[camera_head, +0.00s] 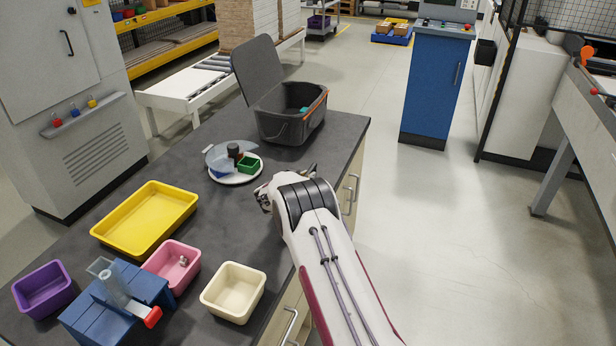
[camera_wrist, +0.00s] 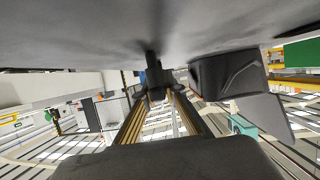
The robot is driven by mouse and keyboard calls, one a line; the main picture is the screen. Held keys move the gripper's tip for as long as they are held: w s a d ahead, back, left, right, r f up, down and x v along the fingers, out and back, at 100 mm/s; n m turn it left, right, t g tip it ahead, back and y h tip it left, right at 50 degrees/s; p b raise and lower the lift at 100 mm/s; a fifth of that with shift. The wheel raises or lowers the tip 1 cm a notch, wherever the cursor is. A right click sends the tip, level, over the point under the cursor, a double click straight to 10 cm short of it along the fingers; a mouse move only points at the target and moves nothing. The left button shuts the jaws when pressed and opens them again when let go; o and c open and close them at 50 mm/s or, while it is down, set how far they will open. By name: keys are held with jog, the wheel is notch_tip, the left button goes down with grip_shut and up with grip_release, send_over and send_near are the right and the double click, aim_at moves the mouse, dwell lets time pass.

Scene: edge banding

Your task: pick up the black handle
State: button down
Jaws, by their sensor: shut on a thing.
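My gripper (camera_wrist: 157,93) shows in the wrist view with its fingertips close together around a small dark thing (camera_wrist: 152,68). That thing is upright against the grey surface across the top of the picture; I cannot tell for sure that it is the black handle. In the head view my wrist hides the fingertips, to the right of a white plate (camera_head: 238,179). On the plate are a short dark cylinder (camera_head: 234,151), a green box (camera_head: 249,163) and a clear disc (camera_head: 217,157). The cylinder looks apart from my wrist.
A black lidded bin (camera_head: 283,130) stands open at the back of the dark counter (camera_head: 185,160); it also shows in the wrist view (camera_wrist: 228,76). A yellow tray (camera_head: 145,222), pink (camera_head: 160,278), cream (camera_head: 232,306) and purple (camera_head: 45,300) bins, and a blue box (camera_head: 85,325) stand in front.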

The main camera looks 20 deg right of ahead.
aim_at(307, 174)
jog(key=shift+r, duration=0.1)
jog(key=shift+r, duration=4.9)
